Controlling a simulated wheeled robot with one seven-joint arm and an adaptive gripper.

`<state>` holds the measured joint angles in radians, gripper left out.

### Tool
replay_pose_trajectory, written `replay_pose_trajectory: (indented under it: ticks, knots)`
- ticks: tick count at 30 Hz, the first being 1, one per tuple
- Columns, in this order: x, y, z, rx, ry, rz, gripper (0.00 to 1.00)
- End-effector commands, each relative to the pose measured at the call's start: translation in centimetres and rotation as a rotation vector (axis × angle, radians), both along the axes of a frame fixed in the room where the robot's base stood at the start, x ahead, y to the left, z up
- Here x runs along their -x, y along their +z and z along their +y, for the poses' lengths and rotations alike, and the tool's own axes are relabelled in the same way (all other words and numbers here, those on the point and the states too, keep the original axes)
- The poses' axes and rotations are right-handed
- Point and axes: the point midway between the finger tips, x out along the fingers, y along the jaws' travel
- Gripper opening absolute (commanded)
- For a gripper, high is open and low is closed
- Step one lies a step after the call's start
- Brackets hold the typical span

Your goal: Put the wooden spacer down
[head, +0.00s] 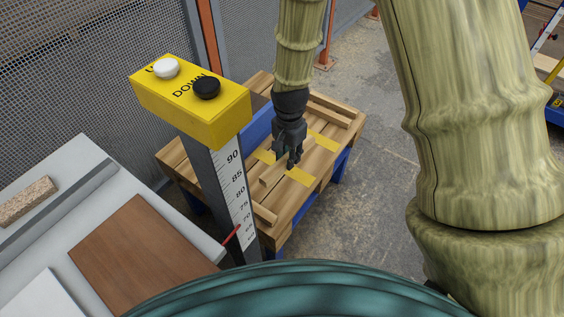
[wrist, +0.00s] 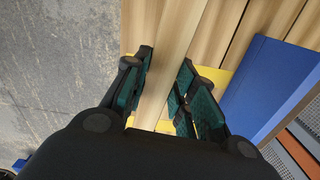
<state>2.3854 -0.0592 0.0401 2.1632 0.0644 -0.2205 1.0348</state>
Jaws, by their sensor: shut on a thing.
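My gripper (head: 290,160) is at the wooden pallet-like stand, fingers pointing down. In the wrist view its two dark fingers with green pads (wrist: 164,92) are closed on the sides of the wooden spacer (wrist: 172,55), a long pale strip running between them. In the head view the spacer (head: 270,177) shows partly behind the fingers, over the slatted wooden top (head: 335,112). Yellow patches (head: 299,176) mark the top on both sides of the spacer. I cannot tell whether the spacer touches the top.
A post with a height scale (head: 232,170) and a yellow UP/DOWN button box (head: 215,118) rises in front. A grey table (head: 90,165) with a brown board (head: 140,250) is at left. Concrete floor is clear at right.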

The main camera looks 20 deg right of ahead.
Motion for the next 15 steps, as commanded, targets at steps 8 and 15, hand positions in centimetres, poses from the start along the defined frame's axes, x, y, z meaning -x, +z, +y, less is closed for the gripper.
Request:
replay_pose_trajectory:
  ticks: [8, 15]
  knots:
    - [2.6, -3.0, -2.8, 0.001, -0.694, 0.003, 0.01]
    - [5.3, -5.3, -6.3, 0.0, -1.244, 0.001, 0.01]
